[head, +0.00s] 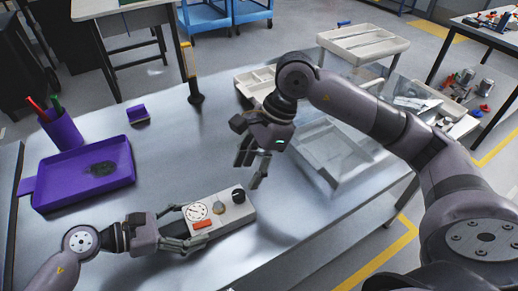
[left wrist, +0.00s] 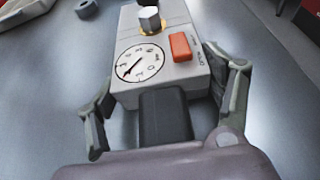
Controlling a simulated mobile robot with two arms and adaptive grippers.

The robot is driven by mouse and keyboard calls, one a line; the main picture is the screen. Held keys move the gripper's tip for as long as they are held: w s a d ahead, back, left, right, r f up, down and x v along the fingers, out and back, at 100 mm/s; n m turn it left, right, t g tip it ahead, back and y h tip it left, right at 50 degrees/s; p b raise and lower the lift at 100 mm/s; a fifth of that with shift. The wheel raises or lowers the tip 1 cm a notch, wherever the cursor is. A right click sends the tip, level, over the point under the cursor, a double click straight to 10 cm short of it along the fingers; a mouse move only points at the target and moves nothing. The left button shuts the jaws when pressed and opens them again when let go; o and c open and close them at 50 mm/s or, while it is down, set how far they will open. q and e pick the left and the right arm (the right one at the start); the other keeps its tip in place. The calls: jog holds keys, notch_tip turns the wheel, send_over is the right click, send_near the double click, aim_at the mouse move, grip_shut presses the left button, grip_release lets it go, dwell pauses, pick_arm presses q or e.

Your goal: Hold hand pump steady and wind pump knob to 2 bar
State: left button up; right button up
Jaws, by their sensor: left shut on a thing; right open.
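The hand pump (head: 222,216) is a light grey box lying on the metal table. It has a round white gauge (head: 196,212), an orange switch (head: 203,225), a small metal knob (head: 218,209) and a black knob (head: 238,195) at its far end. My left gripper (head: 184,225) is shut on the near end of the pump, one finger along each side. The left wrist view also shows the gauge (left wrist: 137,62), whose scale is too small to read, and the switch (left wrist: 181,46). My right gripper (head: 252,168) is open and empty, above and beyond the black knob, apart from it.
A purple tray (head: 85,175) with a dark oval object and a purple cup (head: 62,130) of pens stand at left. A clear bin (head: 335,150) and pale trays are at right, behind my right arm. The table around the pump is clear.

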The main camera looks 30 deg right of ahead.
jog(key=shift+v, duration=2.45)
pick_arm(q)
jog(key=o, duration=1.6)
